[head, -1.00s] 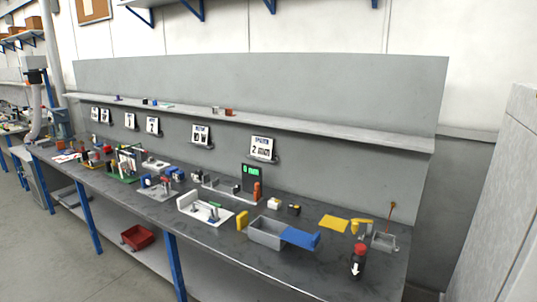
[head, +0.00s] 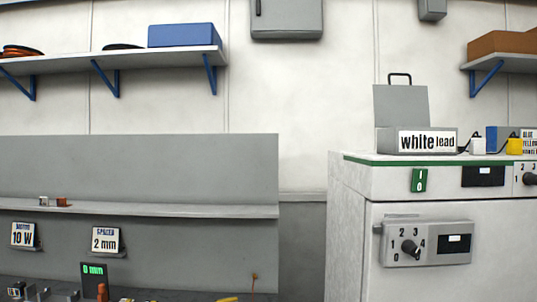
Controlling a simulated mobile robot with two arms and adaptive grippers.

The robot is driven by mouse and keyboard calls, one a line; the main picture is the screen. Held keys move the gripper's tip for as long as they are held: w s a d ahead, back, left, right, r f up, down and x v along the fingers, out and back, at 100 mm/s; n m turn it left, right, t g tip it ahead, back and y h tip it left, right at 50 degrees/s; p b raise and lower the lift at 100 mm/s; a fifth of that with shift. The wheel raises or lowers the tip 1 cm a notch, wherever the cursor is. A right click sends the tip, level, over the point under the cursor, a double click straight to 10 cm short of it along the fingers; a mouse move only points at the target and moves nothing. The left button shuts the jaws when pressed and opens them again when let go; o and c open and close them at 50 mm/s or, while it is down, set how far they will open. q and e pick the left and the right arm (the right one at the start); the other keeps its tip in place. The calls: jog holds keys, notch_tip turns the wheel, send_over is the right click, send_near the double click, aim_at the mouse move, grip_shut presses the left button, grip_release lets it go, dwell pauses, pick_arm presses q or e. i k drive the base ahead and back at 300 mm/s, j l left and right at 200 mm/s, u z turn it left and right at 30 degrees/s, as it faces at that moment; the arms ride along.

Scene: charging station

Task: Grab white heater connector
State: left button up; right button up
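A small white connector (head: 478,146) sits on top of the white cabinet at the right of the head view, with a dark lead at it. It stands just right of a grey open-lidded box (head: 388,140) labelled "white lead". Neither of my grippers is in view.
The white cabinet (head: 345,220) has a green edge strip, a green switch (head: 418,180) and a numbered dial panel (head: 427,243). The workbench with a grey back panel (head: 180,160) and shelf (head: 150,211) is at left. A wall shelf (head: 130,58) holds a blue box.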

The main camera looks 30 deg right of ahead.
aim_at(478, 145)
jog(key=z, duration=1.75)
jog(key=i+l+z, duration=0.15)
jog(key=i+l, duration=0.3)
